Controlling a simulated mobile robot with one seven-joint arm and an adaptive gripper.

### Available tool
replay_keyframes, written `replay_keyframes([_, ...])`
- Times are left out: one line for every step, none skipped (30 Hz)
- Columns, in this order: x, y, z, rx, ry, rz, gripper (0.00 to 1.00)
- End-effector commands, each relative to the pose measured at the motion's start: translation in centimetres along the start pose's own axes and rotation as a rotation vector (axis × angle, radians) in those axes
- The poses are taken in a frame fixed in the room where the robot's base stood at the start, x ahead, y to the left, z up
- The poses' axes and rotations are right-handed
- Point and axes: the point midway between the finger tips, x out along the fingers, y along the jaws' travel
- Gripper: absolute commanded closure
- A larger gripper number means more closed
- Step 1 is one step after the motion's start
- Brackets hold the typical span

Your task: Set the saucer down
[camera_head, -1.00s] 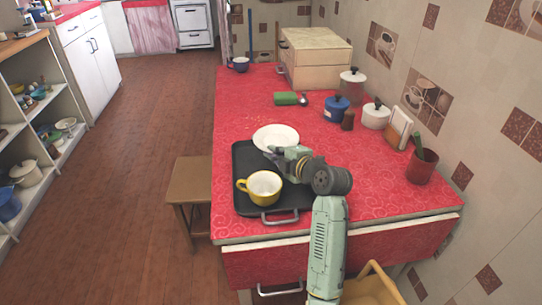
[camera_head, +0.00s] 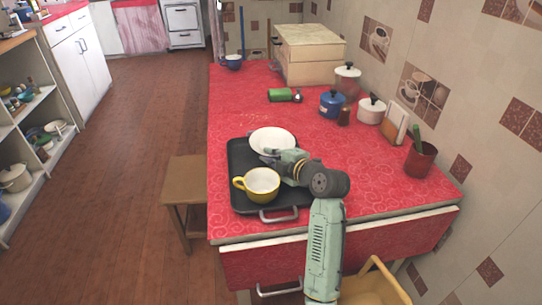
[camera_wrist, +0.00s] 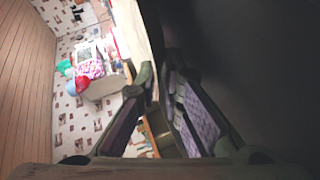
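The white saucer (camera_head: 272,138) is over the back part of the black tray (camera_head: 240,165) in the head view, looking about level. Whether it touches the tray I cannot tell. My gripper (camera_head: 269,156) is at the saucer's near rim. In the wrist view its two fingers (camera_wrist: 160,85) close in on the saucer's edge, whose pale face (camera_wrist: 137,30) shows as a narrow strip. The grip point itself is dark and partly hidden. A yellow cup (camera_head: 257,184), white inside, stands on the front of the tray, just left of my gripper.
The tray lies on the red counter (camera_head: 225,95) near its left edge. Blue and white pots (camera_head: 332,103) and a red utensil cup (camera_head: 420,160) stand along the wall at the right. A brown stool (camera_head: 185,180) is left of the counter. The counter behind the saucer is mostly clear.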

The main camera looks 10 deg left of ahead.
Motion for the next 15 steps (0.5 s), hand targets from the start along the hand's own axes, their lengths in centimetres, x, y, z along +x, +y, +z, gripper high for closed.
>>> replay_keyframes([-0.01,0.01,-0.01,0.0,0.0,-0.001,0.86])
replay_keyframes([0.0,0.01,-0.01,0.0,0.0,-0.001,0.86])
replay_keyframes([0.0,0.0,-0.01,0.0,0.0,-0.001,0.86])
replay_keyframes([0.0,-0.01,-0.01,0.0,0.0,-0.001,0.86])
replay_keyframes([0.0,-0.01,-0.02,0.0,0.0,-0.001,0.86])
replay_keyframes([0.01,-0.02,-0.02,0.001,0.0,-0.002,0.86])
replay_keyframes([0.01,-0.02,-0.02,0.001,0.0,-0.002,0.86])
replay_keyframes([0.01,-0.03,-0.02,0.001,0.0,-0.002,0.86])
replay_keyframes([0.02,-0.03,-0.02,0.001,0.0,-0.002,0.86])
replay_keyframes([0.01,0.0,-0.03,0.001,0.0,-0.002,0.86])
replay_keyframes([-0.01,0.06,-0.04,0.001,0.0,-0.002,0.86])
replay_keyframes([-0.05,0.2,-0.08,0.001,0.001,-0.002,0.86])
replay_keyframes([-0.1,0.35,-0.12,0.001,0.001,-0.002,0.86])
replay_keyframes([-0.16,0.54,-0.17,0.001,0.001,-0.002,0.86])
replay_keyframes([-0.27,0.85,-0.24,0.001,0.001,-0.002,0.86])
